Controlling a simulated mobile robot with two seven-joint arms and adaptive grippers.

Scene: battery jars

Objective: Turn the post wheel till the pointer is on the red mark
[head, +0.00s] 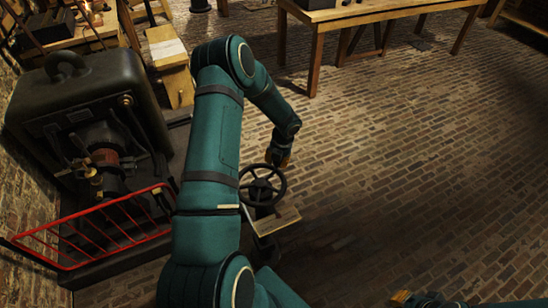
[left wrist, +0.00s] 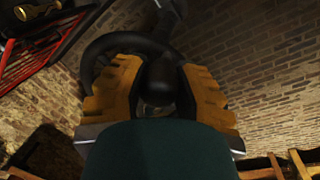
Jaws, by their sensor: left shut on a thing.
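The post wheel (head: 262,186) is a dark spoked handwheel on a short post, just right of my left arm in the head view. My left gripper (head: 279,160) is at the far right side of its rim. In the left wrist view its two orange-brown fingers (left wrist: 158,88) are shut on the wheel's dark knob (left wrist: 160,72), with the black rim (left wrist: 98,52) behind. A pale plate (head: 283,221) sits below the wheel. I cannot make out the pointer or the red mark. My right gripper (head: 408,298) shows only in part at the bottom edge; its jaw state is unclear.
A dark machine (head: 85,110) stands at the left, behind a red railing (head: 95,232). A wooden table (head: 375,12) is at the back, and a wooden bench (head: 170,62) is at the upper left. The brick floor (head: 420,160) to the right is clear.

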